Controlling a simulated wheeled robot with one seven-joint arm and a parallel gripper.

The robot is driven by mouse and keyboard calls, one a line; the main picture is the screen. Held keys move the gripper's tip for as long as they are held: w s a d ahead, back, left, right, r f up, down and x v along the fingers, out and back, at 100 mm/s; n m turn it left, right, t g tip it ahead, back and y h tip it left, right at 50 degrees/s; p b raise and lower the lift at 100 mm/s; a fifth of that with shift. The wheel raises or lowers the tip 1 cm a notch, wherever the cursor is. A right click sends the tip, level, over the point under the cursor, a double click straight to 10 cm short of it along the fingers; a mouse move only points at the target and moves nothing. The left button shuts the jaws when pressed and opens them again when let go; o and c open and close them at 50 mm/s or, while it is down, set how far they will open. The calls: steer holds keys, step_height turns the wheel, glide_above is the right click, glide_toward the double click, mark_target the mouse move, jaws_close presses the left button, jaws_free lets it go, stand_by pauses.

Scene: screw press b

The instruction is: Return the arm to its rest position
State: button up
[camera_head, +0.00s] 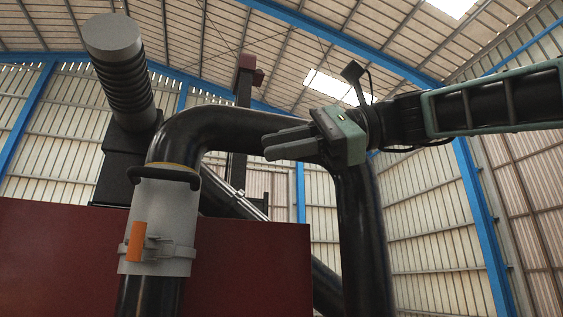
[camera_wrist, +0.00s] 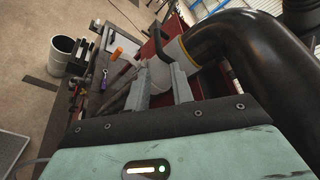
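My gripper (camera_head: 270,145) is to the right of the white clamp sleeve in the head view, in front of the black bent pipe (camera_head: 225,125). Its fingers point left and hold nothing. In the wrist view a gap shows between the two grey fingers (camera_wrist: 162,78). My arm (camera_head: 495,103) reaches in from the right edge, nearly level. The white sleeve (camera_head: 165,215) sits around the pipe's left leg, with an orange latch handle (camera_head: 136,241) upright against it. The gripper is apart from the sleeve. The sleeve also shows beyond the fingers in the wrist view.
A dark red panel (camera_head: 255,270) stands behind the pipe. A ribbed black cylinder with a grey cap (camera_head: 112,35) rises at upper left. The wrist view shows a workbench with tools and a white bin (camera_wrist: 61,55) on the floor. Space right of the pipe looks open.

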step_height(320, 180, down, 32)
steer(key=a+n+h+b, duration=0.2)
steer(key=n+h+b, duration=0.15)
steer(key=h, duration=0.35)
steer(key=s+d+f+n+h, duration=0.2)
steer(key=s+d+f+n, duration=0.2)
steer(key=f, duration=0.6)
steer(key=s+d+f+n+g+h+b, duration=0.1)
steer(key=s+d+f+n+h, duration=0.2)
steer(key=s+f, duration=0.3)
steer(key=s+d+f+n+h, duration=0.3)
steer(key=s+d+f+n, duration=0.2)
steer(key=f, duration=0.9)
steer(key=shift+s+d+g+b, duration=0.15)
steer(key=shift+d+g+b, duration=0.2)
steer(key=shift+d, duration=0.1)
steer(key=shift+r, duration=0.1)
